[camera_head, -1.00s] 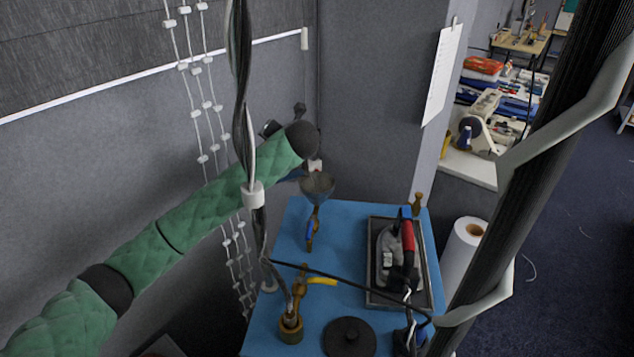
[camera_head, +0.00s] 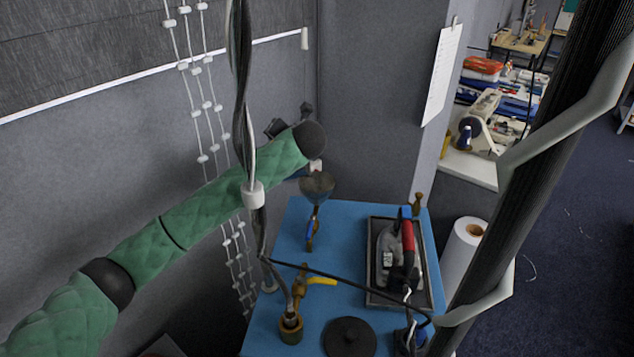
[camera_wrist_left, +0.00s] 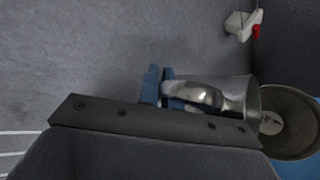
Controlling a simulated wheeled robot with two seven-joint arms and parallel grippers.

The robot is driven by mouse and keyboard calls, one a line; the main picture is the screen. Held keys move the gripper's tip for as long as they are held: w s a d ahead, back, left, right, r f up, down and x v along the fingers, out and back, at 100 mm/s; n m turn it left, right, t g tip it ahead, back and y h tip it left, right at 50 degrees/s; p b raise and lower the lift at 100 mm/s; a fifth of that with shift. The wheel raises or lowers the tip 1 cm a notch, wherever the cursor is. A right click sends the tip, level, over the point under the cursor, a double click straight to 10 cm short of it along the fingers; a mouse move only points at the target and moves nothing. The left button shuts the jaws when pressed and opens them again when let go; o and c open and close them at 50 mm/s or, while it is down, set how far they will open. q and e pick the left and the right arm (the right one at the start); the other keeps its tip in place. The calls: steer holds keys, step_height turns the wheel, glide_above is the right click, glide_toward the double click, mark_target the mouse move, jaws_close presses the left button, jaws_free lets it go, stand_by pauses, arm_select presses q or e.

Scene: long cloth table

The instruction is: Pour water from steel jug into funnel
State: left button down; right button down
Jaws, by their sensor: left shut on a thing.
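The steel jug (camera_wrist_left: 238,94) is in the left wrist view, lying sideways in the picture, its right end beside the funnel. My left gripper (camera_wrist_left: 163,88), with blue fingers, is shut at the jug's handle (camera_wrist_left: 195,95). The funnel (camera_wrist_left: 292,122) is a wide grey-brown bowl at the right edge of that view. In the head view the funnel (camera_head: 317,186) stands upright above a brass valve with a blue handle (camera_head: 310,229). My green-sleeved left arm hides the jug there. I cannot tell whether water is flowing. My right gripper is not in view.
The blue tabletop (camera_head: 287,238) holds a tray (camera_head: 372,285) with a red-handled iron (camera_head: 407,245), a black disc (camera_head: 349,338) and a brass valve with a yellow handle (camera_head: 321,281). Hanging cables (camera_head: 240,80) cross in front of my arm. Grey walls stand behind.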

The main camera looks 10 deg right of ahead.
arm_select(q)
steer(key=shift+d+r, duration=0.2)
steer(key=shift+d, duration=0.1)
steer(key=shift+s+d+r+y, duration=0.15)
steer(key=shift+y, duration=0.15)
stand_by(0.6)
steer(key=shift+s+d+r+m+t, duration=0.1)
steer(key=shift+d+r+m+t, duration=0.2)
steer(key=shift+m+t, duration=0.1)
stand_by(0.6)
steer(key=shift+d, duration=0.2)
stand_by(0.3)
steer(key=a, duration=0.1)
steer(key=a+f, duration=0.1)
steer(key=w+a+f+n+h, duration=0.1)
steer(key=shift+a+g, duration=0.2)
steer(key=shift+g, duration=0.2)
steer(key=shift+w+a+f, duration=0.15)
steer(key=shift+a, duration=0.4)
steer(key=shift+w+a+f+n+g+h, duration=0.15)
steer(key=shift+w+a+n+g+h, duration=0.1)
steer(key=shift+a+n+g+h, duration=0.35)
steer(key=shift+a+f+h, duration=0.25)
steer(key=shift+a+h, duration=0.05)
steer(key=shift+d, duration=0.1)
